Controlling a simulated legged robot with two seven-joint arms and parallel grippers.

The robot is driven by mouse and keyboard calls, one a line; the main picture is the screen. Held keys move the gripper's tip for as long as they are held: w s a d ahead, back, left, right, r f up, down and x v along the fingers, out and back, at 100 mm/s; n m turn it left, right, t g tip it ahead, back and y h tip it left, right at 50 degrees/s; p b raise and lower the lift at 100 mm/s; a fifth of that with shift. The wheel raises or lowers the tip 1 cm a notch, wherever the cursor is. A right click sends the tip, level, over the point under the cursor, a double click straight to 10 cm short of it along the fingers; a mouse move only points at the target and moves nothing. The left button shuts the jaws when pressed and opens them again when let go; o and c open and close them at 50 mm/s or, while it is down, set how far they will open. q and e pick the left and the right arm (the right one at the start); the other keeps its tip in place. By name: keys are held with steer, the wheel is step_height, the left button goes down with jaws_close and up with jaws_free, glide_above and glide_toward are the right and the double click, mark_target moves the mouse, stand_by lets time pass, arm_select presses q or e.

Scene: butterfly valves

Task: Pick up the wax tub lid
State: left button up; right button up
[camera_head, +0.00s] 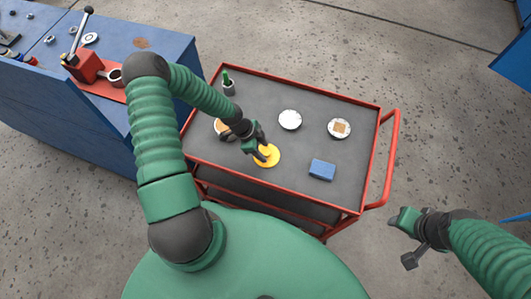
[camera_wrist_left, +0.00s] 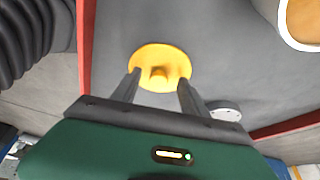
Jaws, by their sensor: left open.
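The wax tub lid is a yellow-orange disc with a small raised knob. It lies flat on the grey cart top, left of the blue block, in the head view (camera_head: 267,156). In the left wrist view the lid (camera_wrist_left: 160,62) sits just beyond and between the fingertips. My left gripper (camera_head: 262,150) is open and empty above the lid; in the left wrist view its two fingers (camera_wrist_left: 160,82) are spread apart. My right gripper (camera_head: 406,240) hangs off the cart's right side, over the floor, with its fingers apart and nothing between them.
A blue bench (camera_head: 60,110) stands left.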

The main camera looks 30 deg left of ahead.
arm_select(q)
steer(key=shift+w+d+f, duration=0.15)
steer(key=shift+d+f, duration=0.05)
steer(key=shift+f, duration=0.3)
steer(key=shift+d, duration=0.35)
steer(key=c, duration=0.6)
steer(key=shift+a, duration=0.2)
jaws_close()
